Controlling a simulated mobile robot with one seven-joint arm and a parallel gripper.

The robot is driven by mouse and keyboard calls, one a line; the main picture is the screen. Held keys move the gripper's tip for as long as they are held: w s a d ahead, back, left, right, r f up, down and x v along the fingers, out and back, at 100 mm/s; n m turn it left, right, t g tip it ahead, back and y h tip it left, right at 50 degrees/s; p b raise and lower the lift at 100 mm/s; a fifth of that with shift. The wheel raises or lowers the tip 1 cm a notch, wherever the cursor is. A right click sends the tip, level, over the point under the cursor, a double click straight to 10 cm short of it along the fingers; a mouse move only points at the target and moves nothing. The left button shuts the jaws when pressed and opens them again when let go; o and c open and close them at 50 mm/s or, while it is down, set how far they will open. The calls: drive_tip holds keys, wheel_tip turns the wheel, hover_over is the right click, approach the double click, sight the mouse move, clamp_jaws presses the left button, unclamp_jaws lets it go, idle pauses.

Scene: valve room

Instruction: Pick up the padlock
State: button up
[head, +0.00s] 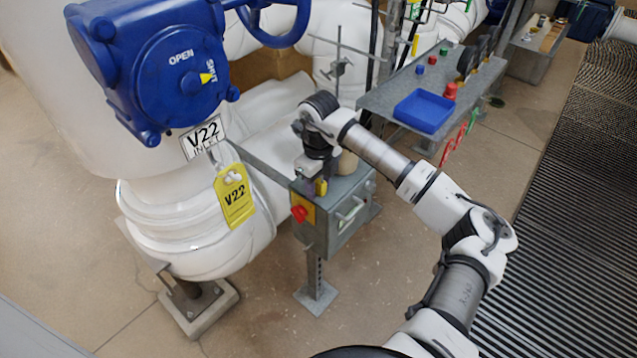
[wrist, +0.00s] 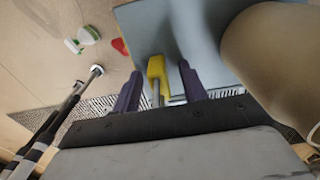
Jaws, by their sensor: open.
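The padlock (head: 321,187) is a small yellow block on top of the grey metal box (head: 345,190), partly hidden by my gripper in the head view. In the wrist view the yellow padlock (wrist: 156,68) shows between my two dark fingers, with a grey metal shackle partly visible beside it. My gripper (head: 315,174) points down over the front left part of the box top. It is open, with one finger on each side of the padlock in the wrist view (wrist: 160,72). I cannot tell whether either finger touches it.
A beige rounded object (wrist: 272,60) stands close to the right finger on the box. A red switch handle (head: 299,213) sits on the box front. The V22 pipe with a yellow tag (head: 234,196) is at left. A shelf with a blue tray (head: 424,111) stands behind.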

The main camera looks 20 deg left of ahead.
clamp_jaws()
drive_tip(key=shift+r, duration=0.1)
idle(0.3)
drive_tip(key=shift+r, duration=0.5)
drive_tip(key=shift+w+a+r+b, duration=0.1)
drive_tip(key=shift+a+r+b, duration=0.2)
drive_tip(key=shift+r, duration=0.3)
drive_tip(key=shift+w+a+r+b, duration=0.1)
drive_tip(key=shift+a+r+b, duration=0.15)
drive_tip(key=shift+r, duration=0.3)
drive_tip(key=w+a+b, duration=0.1)
drive_tip(key=w+a, duration=0.1)
drive_tip(key=a, duration=0.6)
drive_tip(key=w+a, duration=0.3)
drive_tip(key=a, duration=0.5)
drive_tip(key=shift+w+b, duration=0.35)
